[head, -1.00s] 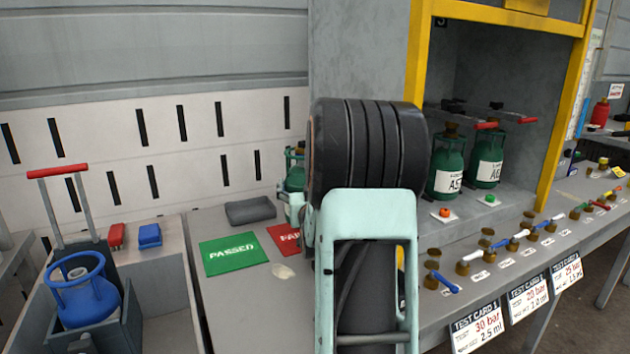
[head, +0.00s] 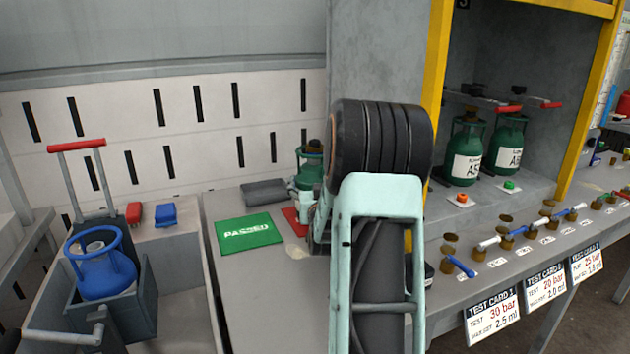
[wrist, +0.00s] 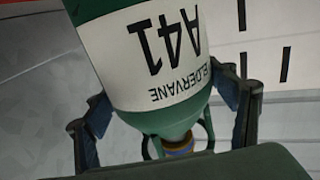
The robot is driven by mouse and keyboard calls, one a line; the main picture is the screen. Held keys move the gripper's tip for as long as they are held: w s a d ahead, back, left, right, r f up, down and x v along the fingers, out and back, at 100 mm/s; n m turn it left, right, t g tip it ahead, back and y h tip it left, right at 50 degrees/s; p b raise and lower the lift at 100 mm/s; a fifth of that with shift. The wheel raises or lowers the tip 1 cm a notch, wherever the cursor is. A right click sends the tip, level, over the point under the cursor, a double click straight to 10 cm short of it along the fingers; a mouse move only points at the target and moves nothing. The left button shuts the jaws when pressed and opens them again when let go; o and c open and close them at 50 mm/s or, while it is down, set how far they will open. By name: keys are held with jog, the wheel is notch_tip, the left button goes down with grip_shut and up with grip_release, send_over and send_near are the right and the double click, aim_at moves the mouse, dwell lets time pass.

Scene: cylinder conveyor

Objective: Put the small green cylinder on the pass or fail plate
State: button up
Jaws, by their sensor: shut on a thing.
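The small green cylinder (head: 309,170) has a white label, which reads "ELDERVANE A41" in the wrist view (wrist: 165,55). In the head view it looks roughly upright, behind and left of my arm, which hides part of it. My gripper (wrist: 165,112) is shut on the cylinder near its collar, one finger on each side. The green PASSED plate (head: 248,233) lies flat on the bench, left of the cylinder. The red fail plate (head: 292,217) is mostly covered by my arm and the cylinder. I cannot tell whether the cylinder's base touches anything.
A grey pad (head: 265,192) lies behind the PASSED plate. Two larger green cylinders (head: 465,152) (head: 508,146) stand in the yellow-framed cabinet. Valve fittings (head: 450,252) line the bench's front right. A blue cylinder (head: 102,270) sits in a trolley at left.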

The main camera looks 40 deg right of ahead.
jog(key=o, duration=2.1)
jog(key=shift+c, duration=0.2)
jog(key=shift+r, duration=0.1)
jog(key=p+v, duration=0.1)
jog(key=v, duration=1.1)
jog(key=shift+s, duration=0.1)
